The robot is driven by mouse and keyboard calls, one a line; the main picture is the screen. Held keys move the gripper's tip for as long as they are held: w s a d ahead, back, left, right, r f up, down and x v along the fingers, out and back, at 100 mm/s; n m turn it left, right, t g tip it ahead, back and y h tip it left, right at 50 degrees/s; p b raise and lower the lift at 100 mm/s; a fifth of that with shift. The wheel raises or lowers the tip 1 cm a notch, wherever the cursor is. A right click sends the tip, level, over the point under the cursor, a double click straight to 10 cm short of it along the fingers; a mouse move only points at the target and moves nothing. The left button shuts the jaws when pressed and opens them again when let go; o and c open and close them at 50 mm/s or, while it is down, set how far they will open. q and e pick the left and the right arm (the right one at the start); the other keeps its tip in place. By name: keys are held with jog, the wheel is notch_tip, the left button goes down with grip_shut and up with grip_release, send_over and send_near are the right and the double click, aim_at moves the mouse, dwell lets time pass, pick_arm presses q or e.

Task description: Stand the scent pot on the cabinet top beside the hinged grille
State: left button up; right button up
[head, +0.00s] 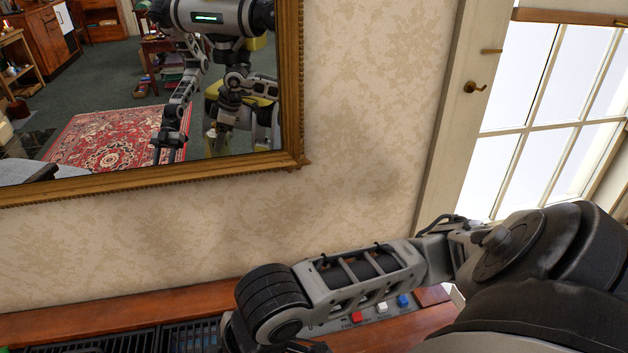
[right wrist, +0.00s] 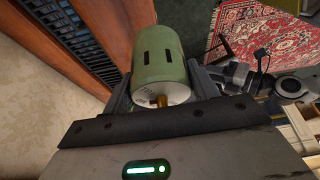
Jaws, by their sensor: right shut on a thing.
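In the right wrist view my right gripper (right wrist: 161,88) is shut on a green cylinder, the scent pot (right wrist: 158,50). Two dark slots show in its side, and its pale end with a brass knob faces the camera. The pot's far end is near the wooden cabinet top (right wrist: 112,22); I cannot tell whether they touch. The dark slatted grille (right wrist: 82,42) is left of the pot. In the head view the cabinet top (head: 130,299) and grille (head: 190,334) show along the bottom edge, and the right gripper and pot are out of frame.
My right forearm crosses above a panel with red, white and blue buttons (head: 382,308). A gilt-framed mirror (head: 292,100) hangs on the wall behind, reflecting the room and me. A window (head: 545,120) is at right. A red patterned rug (right wrist: 262,45) lies on the floor.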

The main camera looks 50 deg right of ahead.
jog(key=s+a+n+g, duration=0.1)
jog(key=s+n, duration=0.2)
jog(key=s, duration=0.2)
jog(key=shift+y, duration=0.3)
jog(key=w+f+b, duration=0.1)
jog(key=w, duration=0.1)
jog(key=w+f+b, duration=0.1)
jog(key=w+f, duration=0.1)
jog(key=w, duration=0.1)
jog(key=w+f+b, duration=0.1)
jog(key=w, duration=0.2)
jog(key=shift+d+f, duration=0.15)
jog(key=shift+f, duration=0.1)
pick_arm(q)
jog(key=shift+w+d+f+b, duration=0.15)
jog(key=shift+f+b, duration=0.05)
jog(key=shift+f, duration=0.15)
jog(key=shift+w+d+f+b, duration=0.1)
jog(key=shift+d+f+b, duration=0.1)
jog(key=shift+f, duration=0.1)
pick_arm(e)
jog(key=shift+w+d+f, duration=0.1)
jog(key=shift+w+f, duration=0.85)
jog(key=shift+f, duration=0.6)
jog(key=shift+w+d+f, duration=0.1)
jog(key=shift+w+f, duration=0.8)
jog(key=shift+f, duration=0.7)
jog(key=shift+w+d+f, duration=0.1)
jog(key=shift+w+f, duration=0.85)
jog(key=shift+f, duration=0.6)
